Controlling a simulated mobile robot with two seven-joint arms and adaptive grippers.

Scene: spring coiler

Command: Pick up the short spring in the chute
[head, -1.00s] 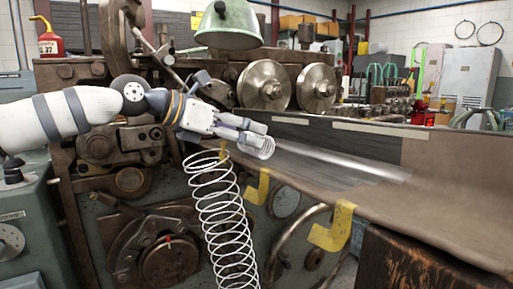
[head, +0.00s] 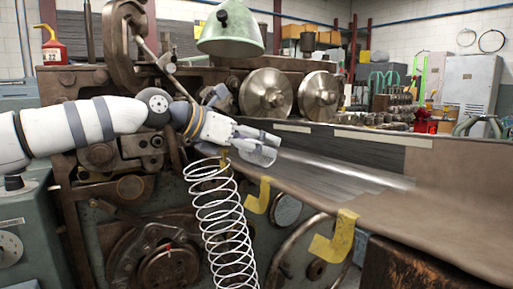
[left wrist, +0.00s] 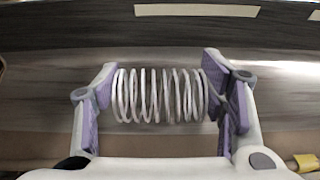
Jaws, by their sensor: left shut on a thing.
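The short spring (left wrist: 158,95) is a small coil of pale wire. In the left wrist view it lies crosswise between the two purple-padded fingers of my left gripper (left wrist: 163,98), which is shut on it at its two ends. In the head view the left gripper (head: 255,145) holds the spring (head: 262,157) near the upper left end of the chute (head: 335,172). I cannot tell how far the spring is above the chute's surface. My right gripper is in neither view.
A long white spring (head: 225,225) hangs below my left gripper, in front of the machine. Yellow brackets (head: 333,238) stick out along the chute's near edge. Two metal rollers (head: 266,94) and a green lamp hood (head: 230,28) stand behind. The chute's right part is clear.

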